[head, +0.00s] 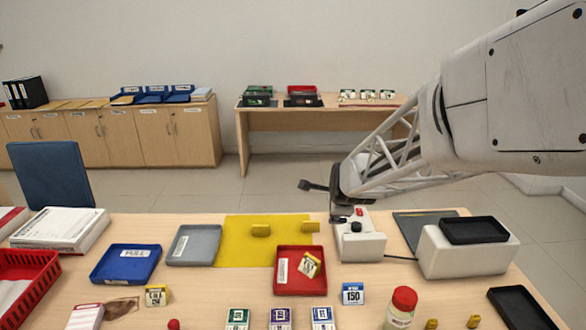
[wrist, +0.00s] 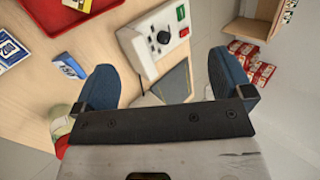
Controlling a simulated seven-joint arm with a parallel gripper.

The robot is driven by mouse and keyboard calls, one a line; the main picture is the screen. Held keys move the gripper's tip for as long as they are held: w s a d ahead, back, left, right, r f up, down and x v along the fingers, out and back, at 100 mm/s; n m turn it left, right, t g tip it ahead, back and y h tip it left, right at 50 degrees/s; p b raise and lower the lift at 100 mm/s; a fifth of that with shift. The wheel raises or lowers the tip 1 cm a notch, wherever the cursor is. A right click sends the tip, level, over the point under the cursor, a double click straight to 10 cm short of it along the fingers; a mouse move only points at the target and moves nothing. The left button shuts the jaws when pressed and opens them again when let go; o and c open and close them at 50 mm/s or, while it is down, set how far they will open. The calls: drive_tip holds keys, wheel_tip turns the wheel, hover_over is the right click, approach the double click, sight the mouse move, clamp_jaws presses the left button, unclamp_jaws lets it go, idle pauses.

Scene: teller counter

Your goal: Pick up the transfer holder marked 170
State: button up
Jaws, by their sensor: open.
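I cannot read a 170 on any label. A small yellow holder with a white label (head: 310,265) lies tilted in the red tray (head: 287,284); its number is too small to read. Another yellow labelled holder (head: 157,295) stands at the front left, its number unclear. A blue holder (head: 353,293) reads 150. In the wrist view, a blue-and-white labelled holder (wrist: 68,66) lies left of my fingers. My gripper (head: 322,202) is open and empty, above the back of the counter near the white control box (head: 362,242). Its blue fingers are spread in the wrist view (wrist: 163,80).
A blue tray marked FULL (head: 126,264), a grey tray (head: 193,245) and a yellow mat (head: 240,226) lie left of the red tray. Several labelled boxes line the front edge. A red-capped jar (head: 401,307) stands front right, near a white box (head: 466,256).

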drive_tip(key=w+a+f+m+t, duration=0.2)
drive_tip(key=w+f+m+t, duration=0.1)
drive_tip(key=w+f+m, duration=0.8)
drive_tip(key=m+t, duration=0.2)
drive_tip(key=m, duration=0.4)
approach(312, 222)
drive_tip(key=shift+h, duration=0.4)
drive_tip(key=x, duration=0.4)
drive_tip(key=shift+w+a+r, duration=0.15)
drive_tip(key=shift+w+a, duration=0.05)
drive_tip(key=shift+a, duration=0.05)
drive_tip(key=shift+w+f, duration=0.15)
drive_tip(key=shift+f, duration=0.45)
drive_tip(key=shift+w, duration=0.15)
drive_tip(key=shift+x, duration=1.15)
drive_tip(key=shift+w, duration=0.15)
drive_tip(key=shift+x, duration=2.45)
drive_tip(key=shift+r, duration=0.1)
drive_tip(key=shift+c, duration=0.3)
